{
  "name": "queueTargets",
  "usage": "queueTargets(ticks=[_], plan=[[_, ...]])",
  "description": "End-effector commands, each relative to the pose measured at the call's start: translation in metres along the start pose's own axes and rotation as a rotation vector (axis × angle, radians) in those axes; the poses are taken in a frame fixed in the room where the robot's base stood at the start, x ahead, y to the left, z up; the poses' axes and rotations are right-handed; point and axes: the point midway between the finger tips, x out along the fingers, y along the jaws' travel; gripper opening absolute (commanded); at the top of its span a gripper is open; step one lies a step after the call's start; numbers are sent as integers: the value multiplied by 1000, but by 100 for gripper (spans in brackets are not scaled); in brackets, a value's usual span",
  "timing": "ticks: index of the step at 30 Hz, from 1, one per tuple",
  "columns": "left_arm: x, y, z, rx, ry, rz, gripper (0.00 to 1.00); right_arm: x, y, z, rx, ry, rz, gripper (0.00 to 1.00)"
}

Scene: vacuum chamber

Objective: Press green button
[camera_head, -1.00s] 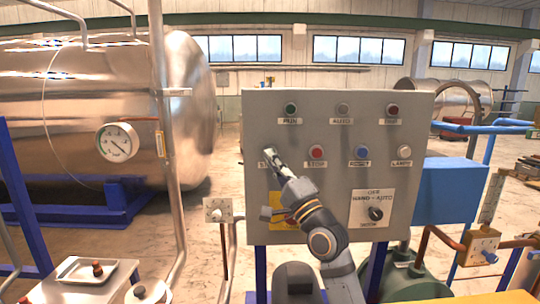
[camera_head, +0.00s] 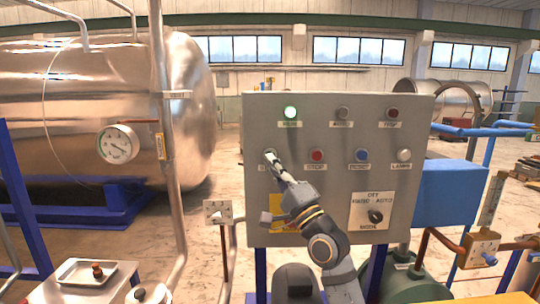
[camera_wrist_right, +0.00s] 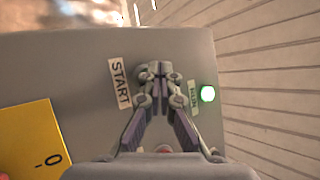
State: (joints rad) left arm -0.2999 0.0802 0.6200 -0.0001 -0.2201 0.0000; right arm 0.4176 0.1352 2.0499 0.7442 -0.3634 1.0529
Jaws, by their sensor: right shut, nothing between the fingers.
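The grey control panel (camera_head: 330,130) stands in front of me. My right gripper (camera_head: 270,156) is shut, with its fingertips at the green start button's place in the lower row, at the left. The button is mostly hidden behind the fingertips; a little green shows at their edge. In the right wrist view the shut fingers (camera_wrist_right: 158,72) lie over the panel (camera_wrist_right: 60,75) beside the START label (camera_wrist_right: 119,83). A green lamp (camera_head: 290,112) above glows brightly, and it also glows in the wrist view (camera_wrist_right: 208,93). My left gripper is not in view.
The panel also carries a red button (camera_head: 317,155), a blue button (camera_head: 361,155), a white lamp (camera_head: 404,155) and a mode switch (camera_head: 376,216). A gauge (camera_head: 117,144) and pipes stand at left, a blue box (camera_head: 449,192) at right.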

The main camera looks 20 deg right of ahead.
Motion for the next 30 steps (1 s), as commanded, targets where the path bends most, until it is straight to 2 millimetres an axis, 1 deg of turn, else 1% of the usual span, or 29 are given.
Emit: queueTargets(ticks=[1, 9, 12, 19, 24, 30], plan=[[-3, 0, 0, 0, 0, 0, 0, -1, -3, 1, 0, 0, -1, 0], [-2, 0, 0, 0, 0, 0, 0, -3, -2, 2, 0, 0, -1, 0], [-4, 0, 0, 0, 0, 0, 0, -4, -4, 4, 1, 0, 0, 0], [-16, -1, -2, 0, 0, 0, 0, -19, -17, 15, 2, 0, -1, 0], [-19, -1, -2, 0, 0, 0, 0, -32, -24, 24, 2, 0, 1, 0], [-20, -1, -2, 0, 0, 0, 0, -38, -28, 27, 1, 0, 0, 0]])
